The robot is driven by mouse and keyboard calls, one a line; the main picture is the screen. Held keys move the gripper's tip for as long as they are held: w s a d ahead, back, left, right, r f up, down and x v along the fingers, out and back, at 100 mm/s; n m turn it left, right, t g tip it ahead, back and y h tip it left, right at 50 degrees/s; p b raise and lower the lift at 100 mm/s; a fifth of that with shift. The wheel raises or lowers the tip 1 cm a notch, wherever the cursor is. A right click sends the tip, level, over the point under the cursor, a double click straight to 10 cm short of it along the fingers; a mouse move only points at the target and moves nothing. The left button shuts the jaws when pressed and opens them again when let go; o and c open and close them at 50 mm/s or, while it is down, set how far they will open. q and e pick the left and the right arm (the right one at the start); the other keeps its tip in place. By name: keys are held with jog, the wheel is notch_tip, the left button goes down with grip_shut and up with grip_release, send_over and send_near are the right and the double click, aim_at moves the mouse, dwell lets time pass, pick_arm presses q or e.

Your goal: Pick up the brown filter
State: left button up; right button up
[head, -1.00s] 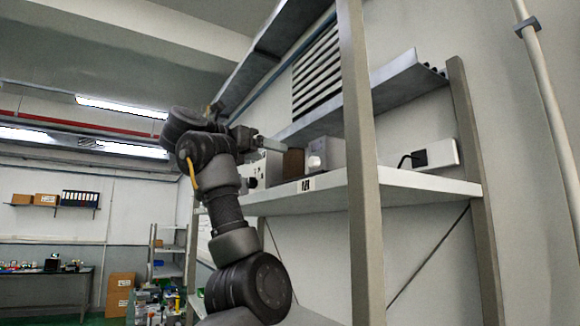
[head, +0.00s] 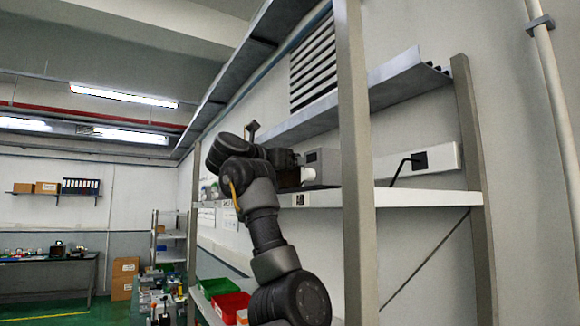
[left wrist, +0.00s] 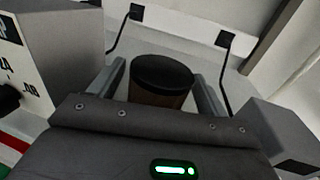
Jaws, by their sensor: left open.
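The brown filter (left wrist: 158,97) is a short upright cylinder with a black round top. In the left wrist view it stands between the two fingers of my left gripper (left wrist: 160,74). The fingers are open, one on each side of it, with a gap at the right finger; contact on the left is hard to tell. The gripper body hides the filter's lower part. In the head view my left arm reaches up to the shelf (head: 425,199) and largely hides the gripper and filter. My right gripper is not in view.
A grey box with a dial (left wrist: 62,55) stands left of the filter, and another grey box (left wrist: 268,135) stands right. Black cables run behind. In the head view a shelf post (head: 357,160) stands right of my arm. Red (head: 230,306) and green bins sit below.

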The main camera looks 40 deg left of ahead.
pick_arm(q)
jog(key=shift+s+a, duration=0.15)
jog(key=shift+s, duration=0.2)
jog(key=shift+c, duration=0.9)
jog(key=c, duration=0.9)
jog(key=shift+r+b, duration=0.5)
jog(key=shift+b, duration=0.05)
jog(key=shift+r+b, duration=0.6)
jog(key=shift+r, duration=0.35)
jog(key=s+r+b, duration=0.1)
jog(key=s+r, duration=0.2)
jog(key=s, duration=0.1)
jog(key=s+r, duration=0.3)
jog(key=s, duration=0.2)
jog(key=s+a+r+b, duration=0.1)
jog(key=s+r, duration=0.3)
jog(key=s, duration=0.1)
jog(key=shift+b, duration=0.3)
